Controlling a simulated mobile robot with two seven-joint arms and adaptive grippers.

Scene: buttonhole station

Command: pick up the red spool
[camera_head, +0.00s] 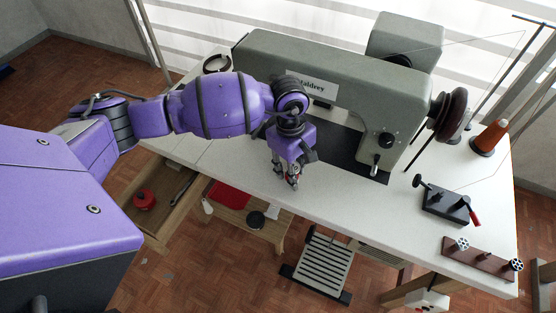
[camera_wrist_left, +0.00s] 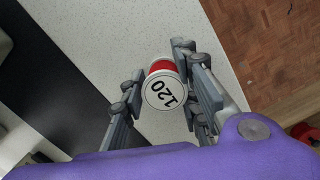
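The red spool (camera_wrist_left: 161,67) shows in the left wrist view, with its white end marked "120" facing the camera. My left gripper (camera_wrist_left: 161,82) has one finger on each side of the spool, and the pads appear to touch it. In the head view my left gripper (camera_head: 291,182) points down over the front part of the white table, in front of the sewing machine (camera_head: 265,60). There the fingers mostly hide the spool. I cannot tell whether the spool is clear of the tabletop. My right gripper is in neither view.
The white table (camera_head: 350,205) is bare around the gripper. To the right are a bobbin winder (camera_head: 445,203), a rack with metal bobbins (camera_head: 480,258) and an orange thread cone (camera_head: 488,140). An open drawer (camera_head: 165,165) sits at left, and a pedal (camera_head: 322,265) is below.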

